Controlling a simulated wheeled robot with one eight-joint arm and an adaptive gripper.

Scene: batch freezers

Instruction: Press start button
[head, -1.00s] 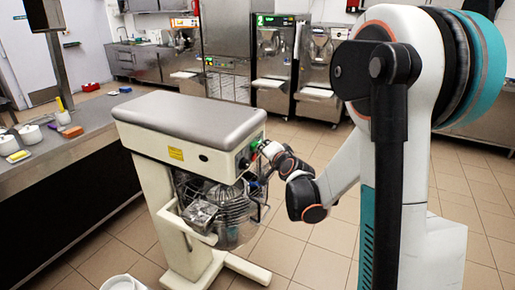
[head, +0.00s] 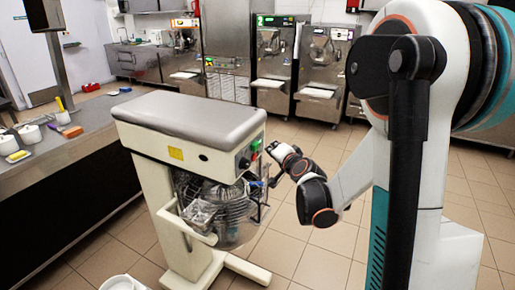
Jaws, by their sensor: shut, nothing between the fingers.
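A cream floor-standing mixer (head: 190,125) with a grey top is left of centre in the head view. On its right end face is a control panel with a green button (head: 255,145), a small red button (head: 253,156) and a black knob (head: 244,163). Which of these is the start button I cannot read. My gripper (head: 271,147) is shut and empty. It is just right of the panel at about the green button's height, with a small visible gap. A wire guard with a bowl (head: 225,215) is below the mixer's head.
A grey counter (head: 60,155) with white containers and a sponge runs along the left. A white bucket (head: 122,283) stands on the floor at the bottom. Batch freezers (head: 272,65) line the back wall. Tiled floor is open right of the mixer.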

